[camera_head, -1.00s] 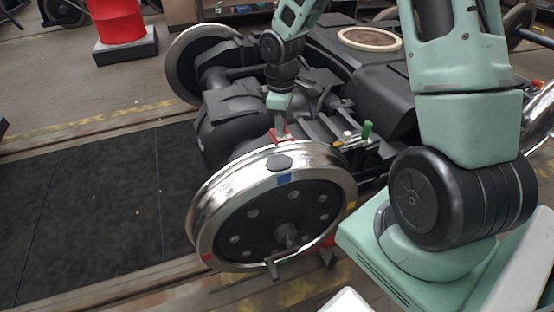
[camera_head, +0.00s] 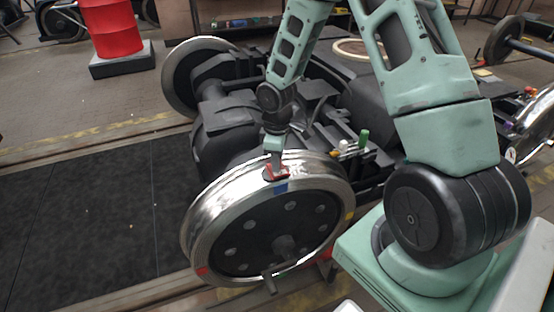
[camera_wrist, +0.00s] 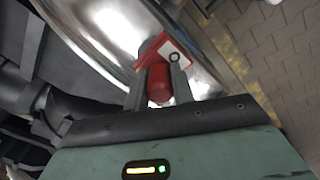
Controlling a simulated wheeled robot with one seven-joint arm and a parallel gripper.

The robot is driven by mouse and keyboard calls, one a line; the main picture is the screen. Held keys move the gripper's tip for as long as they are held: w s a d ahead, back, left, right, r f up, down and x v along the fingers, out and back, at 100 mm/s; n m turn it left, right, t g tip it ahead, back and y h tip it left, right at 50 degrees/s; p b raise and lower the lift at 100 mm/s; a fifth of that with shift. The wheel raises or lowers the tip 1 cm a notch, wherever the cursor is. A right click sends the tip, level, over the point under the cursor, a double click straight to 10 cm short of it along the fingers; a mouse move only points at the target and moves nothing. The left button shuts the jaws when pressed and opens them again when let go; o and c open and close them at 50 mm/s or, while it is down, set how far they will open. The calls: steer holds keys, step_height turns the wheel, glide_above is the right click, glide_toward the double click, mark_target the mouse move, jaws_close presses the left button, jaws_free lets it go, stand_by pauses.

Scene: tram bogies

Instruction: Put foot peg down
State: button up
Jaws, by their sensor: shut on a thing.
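My gripper (camera_head: 276,163) is at the top front of the nearest wheel (camera_head: 279,239). It is shut on a small red piece (camera_head: 277,174), which I take to be the foot peg. In the wrist view, the two fingers (camera_wrist: 160,86) hold the red piece (camera_wrist: 178,50), which has a cylindrical lower part and a flat plate with a small ring. I cannot tell whether the two touch. A blue mark shows on the wheel just below.
The black bogie frame (camera_head: 235,120) stands behind the wheel. A green-topped peg (camera_head: 363,137) and small parts are right of my gripper. A red drum (camera_head: 112,28) stands on a dark block at the back left. Dark floor panels (camera_head: 90,220) at left are clear.

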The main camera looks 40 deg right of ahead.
steer(key=o, duration=1)
steer(key=shift+f, duration=0.1)
steer(key=shift+c, duration=0.2)
step_height(320, 180, up, 12)
steer(key=shift+f+p, duration=0.25)
steer(key=shift+p, duration=0.95)
steer(key=s+a+r, duration=0.4)
steer(key=s+a, duration=0.1)
steer(key=a, duration=0.4)
steer(key=s+a+r, duration=0.3)
steer(key=s+a, duration=0.2)
steer(key=a, duration=0.4)
steer(key=s+a+r, duration=0.1)
steer(key=s+a, duration=0.2)
steer(key=s, duration=0.4)
steer(key=s+a+r, duration=0.2)
steer(key=s+a, duration=0.1)
steer(key=s, duration=0.4)
steer(key=shift+s+a+y, duration=0.15)
steer(key=shift+y, duration=0.15)
